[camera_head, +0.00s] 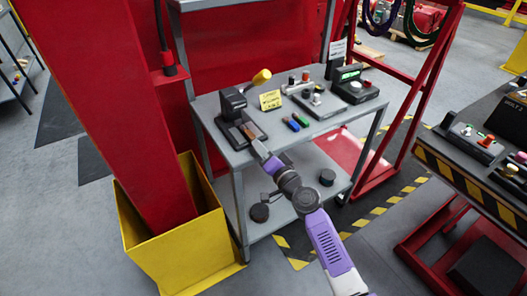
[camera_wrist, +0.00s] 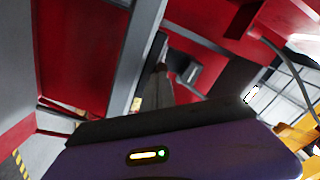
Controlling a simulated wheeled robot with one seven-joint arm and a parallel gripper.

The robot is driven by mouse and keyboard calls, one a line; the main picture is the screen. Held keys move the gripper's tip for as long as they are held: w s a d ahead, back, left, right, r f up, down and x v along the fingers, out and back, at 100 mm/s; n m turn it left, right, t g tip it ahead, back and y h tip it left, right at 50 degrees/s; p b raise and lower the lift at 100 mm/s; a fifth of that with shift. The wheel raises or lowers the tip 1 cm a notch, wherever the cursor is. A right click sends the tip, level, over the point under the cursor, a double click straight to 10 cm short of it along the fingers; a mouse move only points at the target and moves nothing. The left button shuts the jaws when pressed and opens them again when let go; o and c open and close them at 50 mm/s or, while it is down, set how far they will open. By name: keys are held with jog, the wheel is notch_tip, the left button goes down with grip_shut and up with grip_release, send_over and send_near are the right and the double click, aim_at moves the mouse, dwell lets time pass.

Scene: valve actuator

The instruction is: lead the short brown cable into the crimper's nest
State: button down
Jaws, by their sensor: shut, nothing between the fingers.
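The crimper (camera_head: 233,104), a black press with a yellow-knobbed lever (camera_head: 262,77), stands at the left of the grey table. A small brownish piece (camera_head: 249,131), which may be the short brown cable, shows on its dark base; I cannot tell whether it lies in the nest. My gripper (camera_head: 258,148) is just in front of that base, at the table's front-left edge. It is shut and holds nothing. I cannot tell whether it touches the base. The wrist view is tilted and shows neither crimper nor cable clearly.
Blue (camera_head: 291,124) and green (camera_head: 301,119) pieces lie right of the crimper. A yellow sign (camera_head: 270,100) stands behind them, with control boxes (camera_head: 356,87) farther right. The grey table (camera_head: 330,128) has bare room at its front right. A red post in a yellow bin (camera_head: 190,250) stands left.

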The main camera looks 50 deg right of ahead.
jog(key=shift+w+d, duration=0.2)
jog(key=shift+w, duration=0.45)
dwell(0.4)
jog(key=b+v, duration=0.2)
jog(key=v, duration=0.8)
jog(key=shift+s, duration=0.3)
jog(key=shift+r, duration=0.15)
jog(key=shift+w+d+m+p, duration=0.45)
jog(key=shift+w+m+p, duration=0.95)
jog(key=shift+m, duration=1.6)
jog(key=shift+w+d+m+p, duration=0.45)
jog(key=shift+w+m+p, duration=0.4)
jog(key=shift+w+m, duration=1.6)
jog(key=shift+w+d+m+p, duration=0.45)
jog(key=shift+w+m+p, duration=0.7)
jog(key=shift+m, duration=2.4)
